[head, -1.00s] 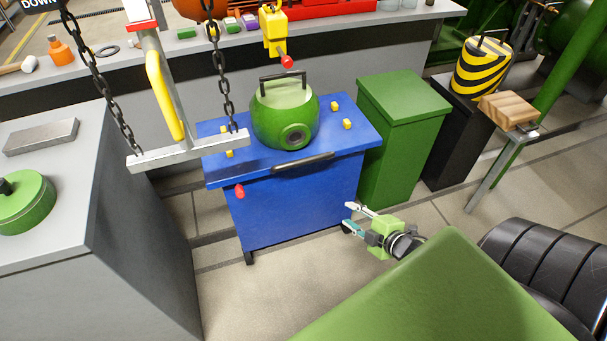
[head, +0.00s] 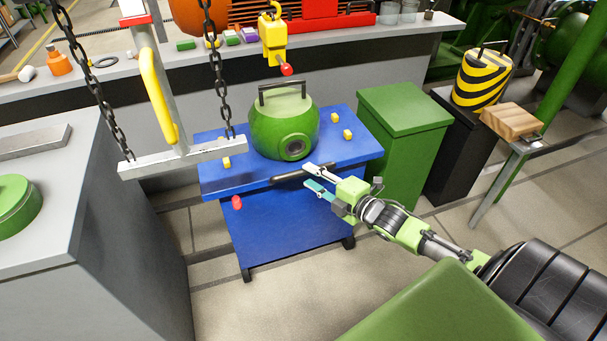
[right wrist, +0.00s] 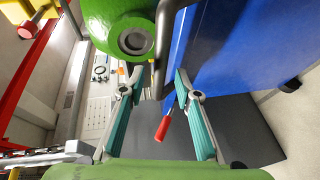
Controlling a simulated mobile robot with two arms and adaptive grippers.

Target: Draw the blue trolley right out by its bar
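The blue trolley (head: 270,228) stands on the floor with a green round casing (head: 280,128) on its top. My right gripper (head: 312,178) is open at the right part of the bar. In the right wrist view the bar (right wrist: 162,62) passes between the two spread fingertips, and I see no finger clearly pressed on it. The trolley's blue side (right wrist: 232,50) fills the upper right there. My left gripper is not in view.
A red knob (head: 237,202) sits at the trolley's front left. A green cabinet (head: 405,125) stands close on its right. A chain-hung beam (head: 185,158) and a grey block (head: 90,240) are on the left. The floor before the trolley is clear.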

